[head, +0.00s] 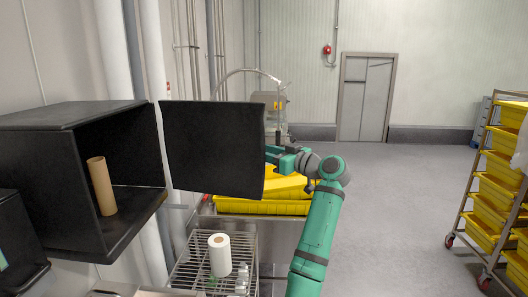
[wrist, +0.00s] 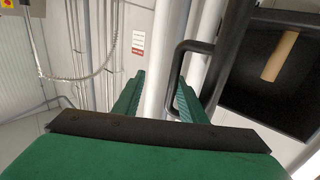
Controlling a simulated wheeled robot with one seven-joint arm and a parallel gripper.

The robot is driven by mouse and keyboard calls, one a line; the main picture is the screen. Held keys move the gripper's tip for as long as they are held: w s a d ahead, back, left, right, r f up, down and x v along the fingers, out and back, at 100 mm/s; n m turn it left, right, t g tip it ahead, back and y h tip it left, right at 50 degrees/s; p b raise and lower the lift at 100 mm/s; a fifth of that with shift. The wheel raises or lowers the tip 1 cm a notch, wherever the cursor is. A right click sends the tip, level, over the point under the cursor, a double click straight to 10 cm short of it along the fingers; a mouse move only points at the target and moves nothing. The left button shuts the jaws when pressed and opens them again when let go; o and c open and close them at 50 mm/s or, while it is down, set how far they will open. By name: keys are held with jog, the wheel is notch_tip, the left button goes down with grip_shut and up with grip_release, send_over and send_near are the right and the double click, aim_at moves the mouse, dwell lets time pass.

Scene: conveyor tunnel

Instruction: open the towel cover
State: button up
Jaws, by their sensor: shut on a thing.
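The towel cover (head: 212,148) is a flat black panel in the head view, swung out to the right of its black box (head: 45,150). The box front stands wide open, and a brown cardboard tube (head: 101,186) stands upright inside; the tube also shows in the wrist view (wrist: 279,56). My gripper (head: 270,155) is at the cover's right edge, partly hidden behind it. In the wrist view my green fingers (wrist: 158,88) are at the cover's black bar handle (wrist: 178,62), shut on it.
Below the cover, a wire rack (head: 190,275) holds a white paper roll (head: 220,255). Yellow trays (head: 262,206) lie behind, under my arm. A trolley of yellow crates (head: 495,205) stands at the right. The grey floor (head: 400,190) between is clear.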

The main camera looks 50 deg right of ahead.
jog(key=s, duration=1)
jog(key=shift+s+a, duration=0.4)
jog(key=shift+a, duration=0.05)
